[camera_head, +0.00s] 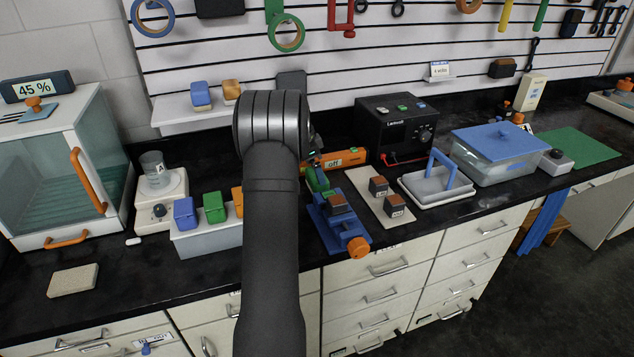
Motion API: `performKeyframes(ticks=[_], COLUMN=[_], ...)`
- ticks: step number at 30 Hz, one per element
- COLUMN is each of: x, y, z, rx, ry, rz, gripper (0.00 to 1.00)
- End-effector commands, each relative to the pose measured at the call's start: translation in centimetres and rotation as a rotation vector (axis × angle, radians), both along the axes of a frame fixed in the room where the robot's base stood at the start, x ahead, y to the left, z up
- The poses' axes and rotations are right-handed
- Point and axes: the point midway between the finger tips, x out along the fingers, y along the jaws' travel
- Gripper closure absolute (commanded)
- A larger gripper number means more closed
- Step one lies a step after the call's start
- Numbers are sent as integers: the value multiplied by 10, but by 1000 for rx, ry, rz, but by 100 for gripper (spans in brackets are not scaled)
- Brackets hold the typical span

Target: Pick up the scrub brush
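I cannot pick out the scrub brush with certainty. A small brown and black block (502,68) sits against the slatted wall at the upper right; it may be a brush, but it is too small to tell. A flat beige block (73,281) lies on the counter at the front left; no bristles show on it. My dark grey arm rises through the middle of the picture, and its upper link hides my gripper. I cannot see the fingers or whether they hold anything.
A glass-fronted cabinet (60,170) stands at the left. Right of my arm are a blue vise (335,225), a black power unit (398,125), a white tray with blue handle (436,187) and a blue-lidded tub (497,155).

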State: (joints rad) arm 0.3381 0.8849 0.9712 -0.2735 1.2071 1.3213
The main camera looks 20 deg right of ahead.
Motion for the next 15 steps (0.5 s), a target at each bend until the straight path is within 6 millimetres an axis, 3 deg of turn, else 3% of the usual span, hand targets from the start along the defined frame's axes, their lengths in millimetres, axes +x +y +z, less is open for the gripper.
performKeyframes(ticks=[7, 15], x=[-1, -3], y=[-4, -13], z=[-14, -51], rx=[0, 0], ry=[0, 1], rz=[0, 0], gripper=[0, 0])
